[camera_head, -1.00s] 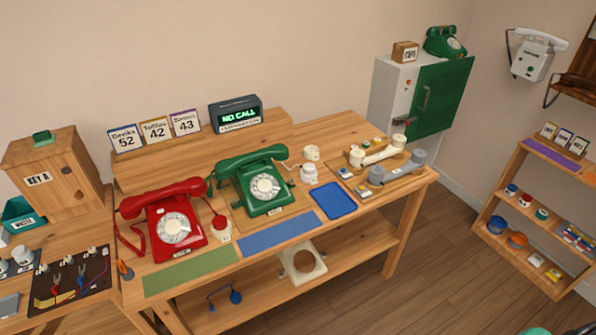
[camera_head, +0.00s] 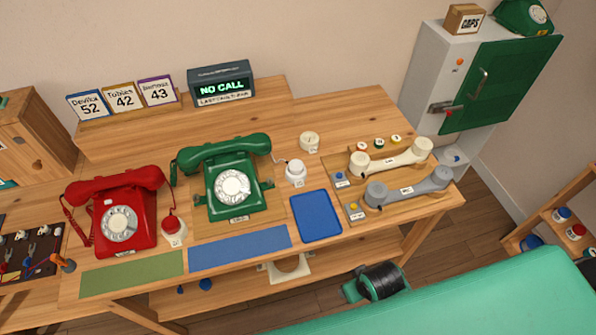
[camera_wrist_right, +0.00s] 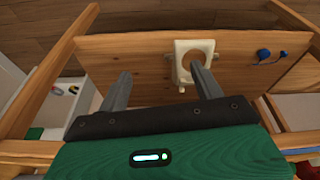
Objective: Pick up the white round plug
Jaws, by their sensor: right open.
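Two small white round things stand at the back of the table, right of the green phone (camera_head: 233,185): a short round one (camera_head: 309,142) and a taller one (camera_head: 295,172) in front of it. I cannot tell for certain which is the plug. My right gripper shows in the wrist view (camera_wrist_right: 160,84), with two grey fingers wide apart and nothing between them. In the head view its dark wrist part (camera_head: 380,283) is in front of the table's front edge, below and right of both white things; its fingers cannot be made out there. My left gripper is not in view.
A blue tray (camera_head: 316,216) lies in front of the white things. Cream (camera_head: 392,158) and grey (camera_head: 408,188) handsets lie to the right. A red phone (camera_head: 118,213) stands left. A white square piece with a hole (camera_wrist_right: 194,61) is on the lower shelf.

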